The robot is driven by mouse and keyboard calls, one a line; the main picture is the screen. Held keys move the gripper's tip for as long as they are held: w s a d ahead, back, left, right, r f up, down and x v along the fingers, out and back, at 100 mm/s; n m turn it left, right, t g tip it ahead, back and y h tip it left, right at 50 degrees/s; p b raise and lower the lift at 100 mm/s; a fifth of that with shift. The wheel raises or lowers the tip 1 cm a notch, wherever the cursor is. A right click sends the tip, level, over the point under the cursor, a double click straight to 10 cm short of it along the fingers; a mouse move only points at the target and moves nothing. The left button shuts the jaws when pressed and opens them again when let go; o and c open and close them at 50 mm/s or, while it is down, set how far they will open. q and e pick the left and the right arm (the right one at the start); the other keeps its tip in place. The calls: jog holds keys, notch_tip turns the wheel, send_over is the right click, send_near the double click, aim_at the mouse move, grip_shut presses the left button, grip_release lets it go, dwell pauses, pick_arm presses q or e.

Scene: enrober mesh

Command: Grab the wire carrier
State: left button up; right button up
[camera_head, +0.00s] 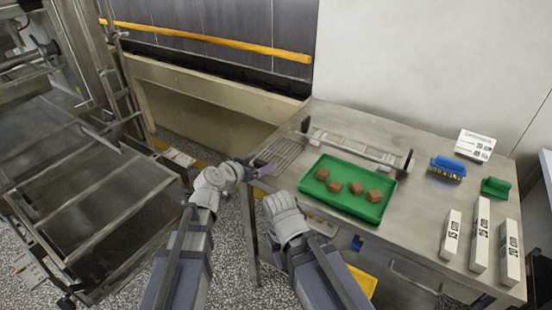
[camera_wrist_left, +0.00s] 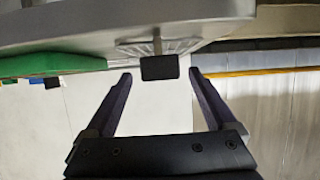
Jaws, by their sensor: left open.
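The wire carrier (camera_head: 283,150) is a grey wire grid lying at the left end of the steel table, with its handle end over the table edge. In the left wrist view its dark block-shaped handle (camera_wrist_left: 160,68) hangs on a thin stem, with part of the grid above it. My left gripper (camera_head: 252,171) is at the handle end. In the left wrist view its two fingers (camera_wrist_left: 160,76) are open, one on each side of the handle, with gaps on both sides. My right arm's wrist is at the table's front edge; its fingers are hidden.
A green tray (camera_head: 340,208) with several brown blocks sits right of the carrier. A metal rail-like fixture (camera_head: 355,148) stands behind it. A blue brush (camera_head: 448,165), a green brush (camera_head: 496,187) and white labelled boxes (camera_head: 481,232) are at the right. A steel machine (camera_head: 85,185) stands left.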

aim_at(267, 159)
pick_arm(q)
jog(key=shift+b+x, duration=1.05)
jog(key=shift+x, duration=1.6)
jog(key=shift+s+a, duration=0.1)
jog(key=shift+c, duration=0.6)
jog(key=shift+f, duration=0.1)
grip_shut()
